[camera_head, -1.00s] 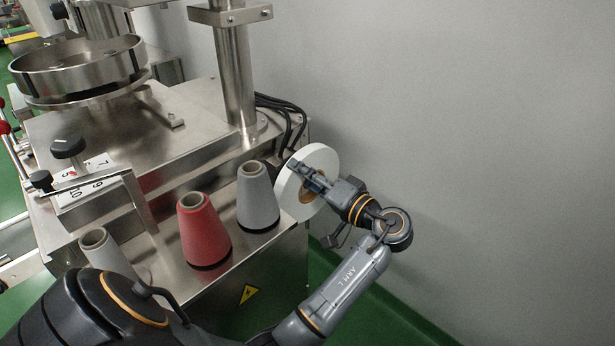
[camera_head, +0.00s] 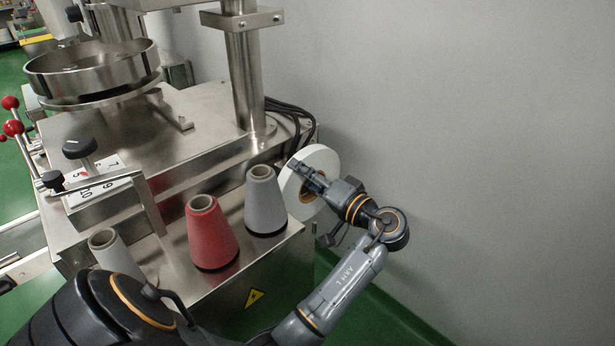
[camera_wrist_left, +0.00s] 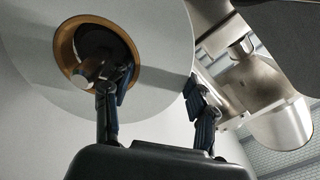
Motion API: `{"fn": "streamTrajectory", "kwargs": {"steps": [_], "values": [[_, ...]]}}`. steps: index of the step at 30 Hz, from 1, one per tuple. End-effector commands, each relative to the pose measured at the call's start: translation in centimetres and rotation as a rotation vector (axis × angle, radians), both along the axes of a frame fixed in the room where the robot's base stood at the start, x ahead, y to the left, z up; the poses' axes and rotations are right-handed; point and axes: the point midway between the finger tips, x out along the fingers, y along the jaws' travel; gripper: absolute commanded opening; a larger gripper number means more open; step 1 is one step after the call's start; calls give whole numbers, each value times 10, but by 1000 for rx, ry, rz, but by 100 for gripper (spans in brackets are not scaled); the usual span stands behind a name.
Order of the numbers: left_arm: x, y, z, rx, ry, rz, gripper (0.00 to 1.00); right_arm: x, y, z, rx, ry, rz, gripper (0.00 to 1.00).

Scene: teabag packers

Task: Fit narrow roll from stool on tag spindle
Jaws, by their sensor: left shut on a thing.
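The narrow white roll (camera_head: 323,160) stands on edge beside the machine's right end, its brown core facing me. My left gripper (camera_head: 307,176) is shut on the roll's ring. In the left wrist view, the fingers of the left gripper (camera_wrist_left: 155,92) straddle the white roll (camera_wrist_left: 160,45), one at the core hole and one past the outer rim. A pale metallic shape shows inside the dark core, but I cannot tell whether it is the tag spindle. The spindle is not clearly visible in the head view. The stool and my right gripper are not in view.
A grey cone (camera_head: 265,205), a red cone (camera_head: 212,238) and a pale cone (camera_head: 108,250) stand along the machine's front ledge. Black cables (camera_head: 292,115) run behind the roll. A steel column (camera_head: 246,75) rises nearby. A grey wall (camera_head: 480,150) closes the right side.

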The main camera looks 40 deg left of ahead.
Motion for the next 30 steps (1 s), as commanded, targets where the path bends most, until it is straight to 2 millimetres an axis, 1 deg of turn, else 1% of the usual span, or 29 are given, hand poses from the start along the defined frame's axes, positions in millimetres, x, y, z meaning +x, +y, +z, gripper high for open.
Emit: {"fn": "streamTrajectory", "kwargs": {"steps": [8,9,11,12,20,23,26,30], "values": [[0,8,1,2,-2,2,14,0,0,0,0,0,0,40],[0,8,1,2,-2,1,63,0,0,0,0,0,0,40],[0,8,1,2,-2,1,75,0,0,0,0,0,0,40],[0,8,1,2,-2,1,83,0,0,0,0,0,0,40],[1,7,-1,-1,2,0,83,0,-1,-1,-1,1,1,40],[1,2,-2,-3,2,-1,83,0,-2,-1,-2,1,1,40],[0,-11,-2,-4,2,-5,83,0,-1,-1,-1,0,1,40],[-2,-35,-1,-3,0,-4,83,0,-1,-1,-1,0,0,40]]}}
